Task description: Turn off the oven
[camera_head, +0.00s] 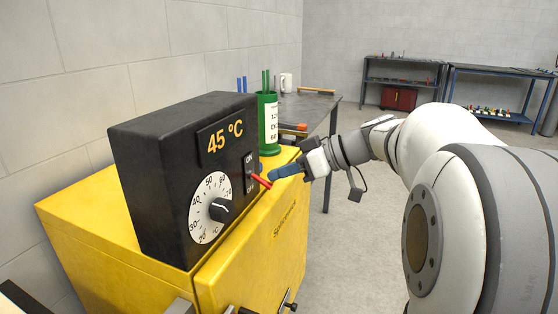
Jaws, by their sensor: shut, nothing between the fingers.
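The oven is a yellow cabinet (252,262) with a black control box (150,165) on top. The box's display (220,137) reads 45 °C. Below it is a round white dial (209,186) with a black knob. On the right of the box is a dark switch plate (249,160) marked ON at its top; its lower lettering is hard to read. A red lever (262,181) sticks out from the plate, slanting down to the right. My gripper (272,177), with blue fingers, is shut and empty right beside the lever's outer end. I cannot tell whether they touch.
A green container (268,125) with thin rods stands behind the box. Beyond it is a dark table (318,105) with a white mug (286,82). A wall runs along the left. Workbenches (497,71) stand far back. The floor to the right of the oven is clear.

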